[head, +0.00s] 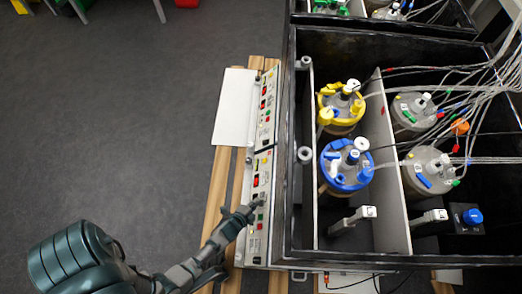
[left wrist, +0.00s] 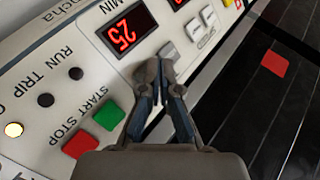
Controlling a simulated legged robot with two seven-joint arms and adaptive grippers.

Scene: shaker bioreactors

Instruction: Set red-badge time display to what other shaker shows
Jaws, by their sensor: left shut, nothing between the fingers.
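The light control panel (head: 259,196) runs along the left side of the near shaker (head: 290,190). In the left wrist view, a red-digit time display (left wrist: 124,32) marked MIN appears to read 25. A red square badge (left wrist: 274,63) sits on the dark shaker side at the right. My left gripper (head: 250,210) is shut and empty at the panel. In the left wrist view its closed tips (left wrist: 155,68) are beside the display, near a small grey button (left wrist: 167,51); I cannot tell whether they touch. Another grey button (left wrist: 193,30) lies further along. My right gripper is out of view.
A green START button (left wrist: 108,115) and a red STOP button (left wrist: 80,144) lie close to the fingers. Vessels with yellow (head: 340,103) and blue (head: 346,166) collars stand inside the near shaker. Another shaker (head: 375,25) is behind it. Grey floor at left is open.

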